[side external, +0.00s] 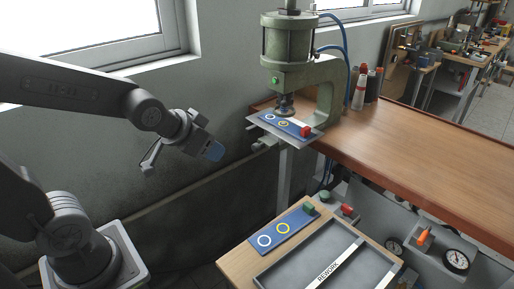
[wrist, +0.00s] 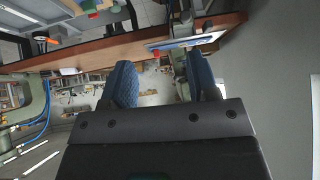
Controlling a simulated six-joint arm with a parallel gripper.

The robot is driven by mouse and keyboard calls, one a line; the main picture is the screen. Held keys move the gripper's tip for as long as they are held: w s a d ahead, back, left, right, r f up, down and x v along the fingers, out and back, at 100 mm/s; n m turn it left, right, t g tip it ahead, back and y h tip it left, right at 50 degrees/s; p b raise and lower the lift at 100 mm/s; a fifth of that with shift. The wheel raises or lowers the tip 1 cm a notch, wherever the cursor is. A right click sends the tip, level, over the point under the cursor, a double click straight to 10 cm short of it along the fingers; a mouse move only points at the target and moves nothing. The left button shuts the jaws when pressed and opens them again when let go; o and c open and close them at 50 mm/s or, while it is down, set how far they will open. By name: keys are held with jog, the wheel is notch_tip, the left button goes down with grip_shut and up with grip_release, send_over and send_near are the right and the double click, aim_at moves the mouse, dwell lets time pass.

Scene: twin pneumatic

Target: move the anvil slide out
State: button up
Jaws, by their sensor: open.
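The anvil slide is a blue plate (side external: 272,121) with a white ring, a yellow ring and a red block (side external: 305,131) at its right end. It sits on a grey ledge under the head of the green press (side external: 287,70). I take this red-ended plate as the slide. My gripper (side external: 213,151) is left of the press, apart from the slide, with blue finger pads. In the wrist view, my gripper (wrist: 163,82) is open, with nothing between the fingers. The red block (wrist: 155,54) shows there beyond the fingers, beside the slide's edge (wrist: 180,44).
A second blue plate (side external: 272,242) with rings and a green block (side external: 309,209) lies on the lower wooden bench. A grey tray (side external: 352,262) labelled REWORK is beside it. Bottles (side external: 360,90) stand on the brown workbench (side external: 420,150) right of the press. Air is clear between gripper and slide.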

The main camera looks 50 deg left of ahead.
jog(key=w+a+f+t, duration=0.3)
jog(key=w+a+f, duration=0.1)
jog(key=w+f, duration=0.35)
jog(key=n+t, duration=0.2)
jog(key=t, duration=0.5)
send_near(254, 149)
jog(key=w, duration=1.1)
jog(key=shift+w+a+r, duration=0.15)
jog(key=shift+a+r, duration=0.05)
jog(key=shift+a, duration=0.1)
jog(key=shift+c, duration=0.2)
grip_shut()
